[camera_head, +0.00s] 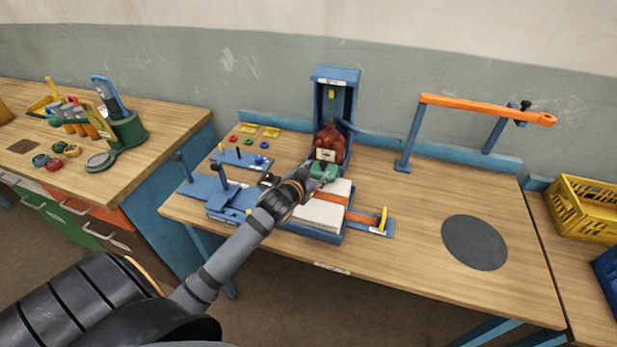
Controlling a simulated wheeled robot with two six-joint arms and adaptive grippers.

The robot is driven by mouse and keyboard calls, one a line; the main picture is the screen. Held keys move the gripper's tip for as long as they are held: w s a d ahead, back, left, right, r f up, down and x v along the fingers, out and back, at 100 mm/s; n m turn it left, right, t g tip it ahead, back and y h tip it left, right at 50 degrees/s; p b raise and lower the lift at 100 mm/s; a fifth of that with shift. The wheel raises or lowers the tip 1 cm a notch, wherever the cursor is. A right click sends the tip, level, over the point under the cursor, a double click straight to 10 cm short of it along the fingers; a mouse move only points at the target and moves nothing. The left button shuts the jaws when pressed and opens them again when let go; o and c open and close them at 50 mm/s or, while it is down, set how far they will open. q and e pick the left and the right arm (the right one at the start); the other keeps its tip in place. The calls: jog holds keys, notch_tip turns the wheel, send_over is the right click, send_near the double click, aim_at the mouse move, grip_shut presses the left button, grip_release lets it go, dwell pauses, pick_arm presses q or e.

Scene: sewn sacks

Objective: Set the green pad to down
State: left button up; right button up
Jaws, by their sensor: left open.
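The green pad (325,172) sits at the front of a blue upright stand (335,78), near the middle of the table. A dark red sack (329,143) with a small pale label stands in the stand, just behind the pad. My left gripper (314,174) is open and right at the pad's left side. It partly hides the pad, and I cannot tell whether it touches. The pad's exact tilt is too small to tell. My right gripper is not in view.
A white block with an orange strap (322,207) lies in front of the stand. A blue fixture (222,188) is at left. An orange bar on blue posts (480,107) stands at back right. A dark disc (474,243) lies on the clear right side of the table.

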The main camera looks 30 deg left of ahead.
pick_arm(q)
jog(key=v, duration=0.6)
jog(key=shift+s, duration=0.1)
jog(key=s+f+g, duration=0.1)
jog(key=s+f, duration=0.1)
jog(key=s+f+g, duration=0.1)
jog(key=s+f, duration=0.1)
jog(key=f, duration=0.1)
jog(key=s+d+f+g, duration=0.1)
jog(key=s+f+g, duration=0.1)
jog(key=s, duration=0.1)
jog(key=shift+s+f+n+y, duration=0.1)
jog(key=shift+f+n+y, duration=0.2)
jog(key=shift+f, duration=0.1)
jog(key=s+d+f+g+h, duration=0.1)
jog(key=s+d+f+g, duration=0.15)
jog(key=s, duration=0.45)
jog(key=s+d+f+g, duration=0.2)
jog(key=s+f+g, duration=0.2)
jog(key=s, duration=0.2)
notch_tip(320, 180, down, 24)
jog(key=a, duration=0.2)
jog(key=s+a+f+g, duration=0.2)
jog(key=s+f, duration=1.6)
jog(key=s, duration=0.2)
jog(key=shift+s+f, duration=0.3)
